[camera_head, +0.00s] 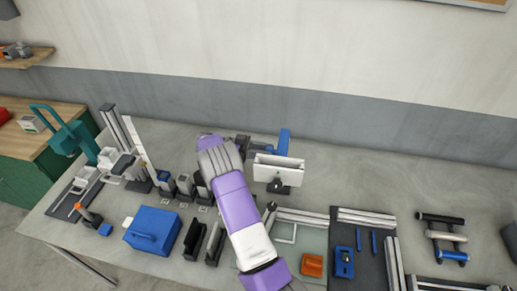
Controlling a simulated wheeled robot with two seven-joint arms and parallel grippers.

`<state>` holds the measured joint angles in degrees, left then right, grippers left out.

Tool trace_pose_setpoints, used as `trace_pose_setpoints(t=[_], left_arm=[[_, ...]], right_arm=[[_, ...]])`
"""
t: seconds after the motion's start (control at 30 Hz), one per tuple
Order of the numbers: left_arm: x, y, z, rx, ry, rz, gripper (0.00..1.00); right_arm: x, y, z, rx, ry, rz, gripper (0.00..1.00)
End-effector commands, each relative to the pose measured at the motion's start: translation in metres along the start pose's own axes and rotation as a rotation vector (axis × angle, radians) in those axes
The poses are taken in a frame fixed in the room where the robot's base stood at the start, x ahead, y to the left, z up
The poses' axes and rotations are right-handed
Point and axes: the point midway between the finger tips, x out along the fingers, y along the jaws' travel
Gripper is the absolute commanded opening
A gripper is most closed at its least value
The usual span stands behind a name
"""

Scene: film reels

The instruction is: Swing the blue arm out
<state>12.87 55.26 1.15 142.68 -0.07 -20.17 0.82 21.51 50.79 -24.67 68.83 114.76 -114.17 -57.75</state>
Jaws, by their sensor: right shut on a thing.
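The blue arm (284,141) stands out as a blue upright piece behind a white box-like part (278,170) near the back of the table. My right arm comes up from the bottom edge, purple and white, and its wrist bends over left of the blue arm. My right gripper (258,147) points right, small and dark, and is shut on the blue arm at its left side. The exact contact is too small to see clearly. My left gripper is not in view.
A blue box (153,230) and dark upright holders (194,239) stand left of my arm. A teal lamp-like device (72,136) is at the far left. An orange block (312,265) and a dark board (368,268) lie front right. The table behind the board is clear.

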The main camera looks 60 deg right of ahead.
Motion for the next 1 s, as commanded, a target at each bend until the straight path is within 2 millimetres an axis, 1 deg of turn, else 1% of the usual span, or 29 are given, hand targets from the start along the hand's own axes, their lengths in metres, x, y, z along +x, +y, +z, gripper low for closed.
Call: trace_pose_setpoints(t=[0.17, 0.6, 0.63, 0.77, 0.8, 1.0], left_arm=[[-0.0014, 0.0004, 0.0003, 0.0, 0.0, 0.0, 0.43], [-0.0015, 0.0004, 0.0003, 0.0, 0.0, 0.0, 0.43], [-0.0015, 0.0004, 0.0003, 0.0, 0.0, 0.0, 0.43], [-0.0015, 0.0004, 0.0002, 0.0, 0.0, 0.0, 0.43], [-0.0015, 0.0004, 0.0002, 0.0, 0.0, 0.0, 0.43], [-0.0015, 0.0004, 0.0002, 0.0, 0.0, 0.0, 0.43]], right_arm=[[0.0051, -0.0005, -0.0006, 0.001, -0.004, 0.035, 0.0], [0.0059, -0.0003, -0.0009, 0.002, -0.008, 0.044, 0.0], [0.0059, -0.0003, -0.0009, 0.002, -0.008, 0.044, 0.43], [0.0058, -0.0004, -0.0007, 0.002, -0.008, 0.043, 0.63], [0.0058, -0.0004, -0.0007, 0.002, -0.008, 0.043, 0.65], [0.0056, -0.0004, -0.0003, 0.001, -0.008, 0.042, 0.65]])
